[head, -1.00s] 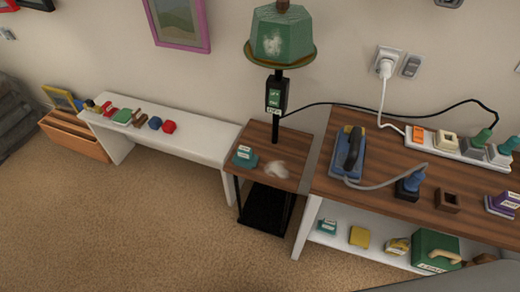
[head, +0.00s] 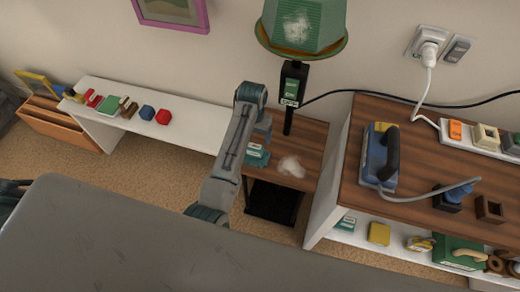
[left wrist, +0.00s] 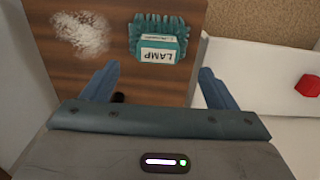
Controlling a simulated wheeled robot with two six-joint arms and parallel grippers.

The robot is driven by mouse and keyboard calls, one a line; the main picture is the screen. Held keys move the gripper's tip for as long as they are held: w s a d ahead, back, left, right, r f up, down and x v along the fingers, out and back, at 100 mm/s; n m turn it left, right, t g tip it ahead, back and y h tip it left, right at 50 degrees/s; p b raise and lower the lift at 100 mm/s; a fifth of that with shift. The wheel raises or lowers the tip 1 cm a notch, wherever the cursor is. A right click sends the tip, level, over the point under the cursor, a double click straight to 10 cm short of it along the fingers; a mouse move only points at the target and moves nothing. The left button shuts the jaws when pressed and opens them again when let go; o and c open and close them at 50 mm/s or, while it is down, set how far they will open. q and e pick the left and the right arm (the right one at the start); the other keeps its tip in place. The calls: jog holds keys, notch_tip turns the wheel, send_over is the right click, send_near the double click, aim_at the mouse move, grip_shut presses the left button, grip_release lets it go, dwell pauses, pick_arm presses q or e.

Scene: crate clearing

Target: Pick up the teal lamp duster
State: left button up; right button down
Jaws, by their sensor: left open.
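The teal lamp duster (head: 256,156) lies on the small brown side table (head: 312,140) below the lamp. In the left wrist view the duster (left wrist: 160,40) shows its ribbed teal body and a white label reading LAMP, upside down. My left gripper (head: 262,130) is above the table's left side, close to the duster. In the left wrist view its two fingers (left wrist: 158,85) are spread wide and empty, with the duster beyond the tips and between their lines. My right gripper is not in view.
A green lamp (head: 302,25) stands at the table's back, with a pale dust patch (head: 291,167) beside the duster. A wooden-topped shelf (head: 420,160) with a blue tool (head: 378,155) is to the right. A white bench (head: 190,130) with small items is left.

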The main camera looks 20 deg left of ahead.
aim_at(255, 146)
pick_arm(q)
notch_tip(255, 146, down, 4)
jog(key=shift+r, duration=0.2)
jog(key=shift+d+f+p, duration=0.1)
jog(key=shift+f+p, duration=0.45)
jog(key=shift+f, duration=2.15)
jog(key=shift+c, duration=0.7)
jog(key=c, duration=1.3)
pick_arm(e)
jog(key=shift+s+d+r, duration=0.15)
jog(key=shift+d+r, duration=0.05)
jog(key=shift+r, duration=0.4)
pick_arm(q)
jog(key=shift+r, duration=0.1)
jog(key=shift+c, duration=0.2)
